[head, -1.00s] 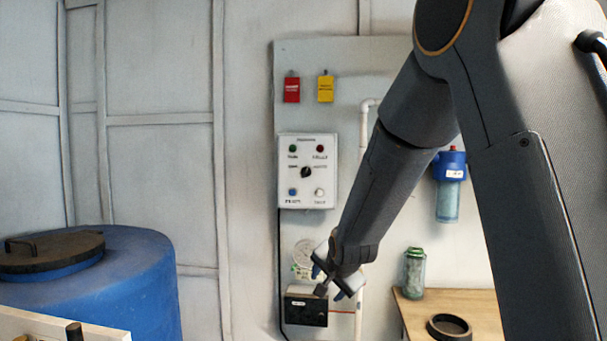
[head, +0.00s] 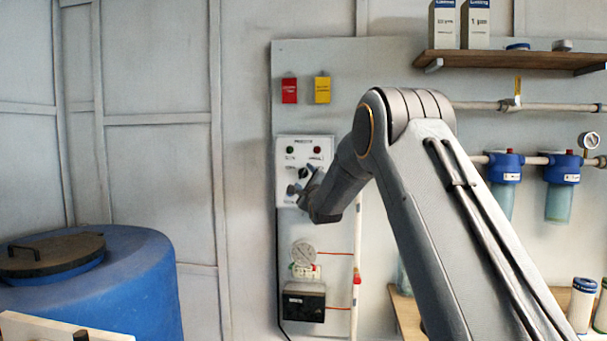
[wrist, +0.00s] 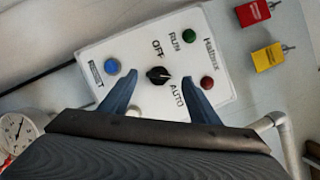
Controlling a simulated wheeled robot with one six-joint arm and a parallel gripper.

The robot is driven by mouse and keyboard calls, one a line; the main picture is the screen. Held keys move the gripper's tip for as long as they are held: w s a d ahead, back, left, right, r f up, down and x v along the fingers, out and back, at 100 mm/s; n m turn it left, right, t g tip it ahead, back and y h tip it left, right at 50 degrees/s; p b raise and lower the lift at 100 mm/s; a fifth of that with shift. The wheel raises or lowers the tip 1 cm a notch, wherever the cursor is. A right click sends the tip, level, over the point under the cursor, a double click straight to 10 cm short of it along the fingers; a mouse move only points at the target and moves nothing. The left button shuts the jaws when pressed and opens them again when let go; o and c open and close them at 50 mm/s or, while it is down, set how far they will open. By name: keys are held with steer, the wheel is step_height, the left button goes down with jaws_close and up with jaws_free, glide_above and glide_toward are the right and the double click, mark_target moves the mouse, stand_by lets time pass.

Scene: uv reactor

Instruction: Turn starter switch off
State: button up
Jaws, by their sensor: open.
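The starter switch is a black rotary knob (wrist: 157,75) on a white control panel (wrist: 85,50), with OFF printed above it and AUTO below it in the wrist view. Its pale pointer mark seems to face right there; I cannot tell its exact setting. My gripper (wrist: 159,70) is open, with one blue finger on each side of the knob; whether they touch it is unclear. In the head view the knob (head: 303,173) shows at the panel's middle (head: 290,145), with my gripper (head: 303,189) at its lower right, hiding the panel's lower right part.
Around the knob are a green lamp (wrist: 188,36), a red lamp (wrist: 207,82) and a blue button (wrist: 112,65). Red (head: 289,90) and yellow (head: 322,89) tags hang above the panel. A gauge (head: 304,252) and black box (head: 303,302) are below. A blue barrel (head: 140,280) stands left.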

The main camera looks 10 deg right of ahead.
mark_target(302, 174)
steer(key=shift+w+r+p, duration=0.15)
steer(key=shift+w+p, duration=0.05)
steer(key=shift+w, duration=0.65)
steer(key=shift+w+r+p, duration=0.15)
steer(key=shift+w+p, duration=0.05)
steer(key=shift+w, duration=0.6)
steer(key=shift+c, duration=0.2)
steer(key=c, duration=1)
